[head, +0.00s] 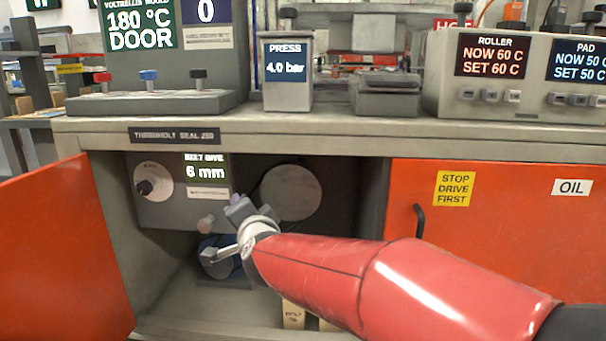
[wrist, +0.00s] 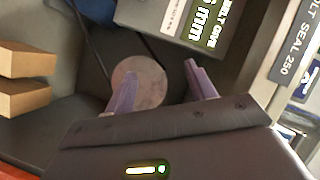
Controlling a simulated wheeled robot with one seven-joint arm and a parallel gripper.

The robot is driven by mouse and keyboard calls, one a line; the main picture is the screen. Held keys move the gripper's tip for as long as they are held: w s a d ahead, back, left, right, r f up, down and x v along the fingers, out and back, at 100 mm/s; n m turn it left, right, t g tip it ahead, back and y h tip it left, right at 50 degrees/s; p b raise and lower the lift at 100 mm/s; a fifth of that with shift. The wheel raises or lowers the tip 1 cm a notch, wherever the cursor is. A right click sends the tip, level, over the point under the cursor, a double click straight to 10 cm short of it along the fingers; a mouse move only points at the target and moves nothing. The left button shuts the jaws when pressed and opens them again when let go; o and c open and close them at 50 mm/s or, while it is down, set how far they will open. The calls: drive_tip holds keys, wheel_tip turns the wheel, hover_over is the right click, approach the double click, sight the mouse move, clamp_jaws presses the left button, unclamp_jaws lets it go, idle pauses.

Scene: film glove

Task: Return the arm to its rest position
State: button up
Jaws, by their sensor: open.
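My red-sleeved arm (head: 400,285) reaches from the lower right into the open cabinet (head: 112,215). My gripper (head: 236,206) is inside the cabinet, in front of the drive panel, and looks small and partly hidden by its own wrist. In the wrist view its two purple-grey fingers (wrist: 160,85) stand apart with nothing held between them. A round grey disc (head: 291,193) lies beyond them; it also shows in the wrist view (wrist: 150,80), partly behind the left finger. I cannot tell whether the gripper touches anything.
An open orange door (head: 55,255) stands at left, and a closed orange door (head: 500,225) with a black handle (head: 419,220) at right. A dial (head: 153,182) and blue motor (head: 215,262) are inside. Tan blocks (head: 293,314) stand low near my arm. The worktop edge (head: 330,140) overhangs.

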drive_tip(key=s+d+f+n+g+h, duration=0.2)
drive_tip(key=s+d+f+n+g, duration=0.15)
drive_tip(key=s+d, duration=0.6)
drive_tip(key=s+d+f+n+g+h, duration=0.25)
drive_tip(key=s+d+f, duration=0.25)
drive_tip(key=s+d, duration=0.45)
drive_tip(key=s+d+f+n+g+h, duration=0.1)
drive_tip(key=s+d+f+n+g, duration=0.2)
drive_tip(key=s+d, duration=0.65)
wheel_tip(320, 180, up, 12)
drive_tip(key=a+m+p, duration=0.1)
drive_tip(key=p, duration=1.2)
drive_tip(key=shift+a+f, duration=0.1)
drive_tip(key=shift+f, duration=0.05)
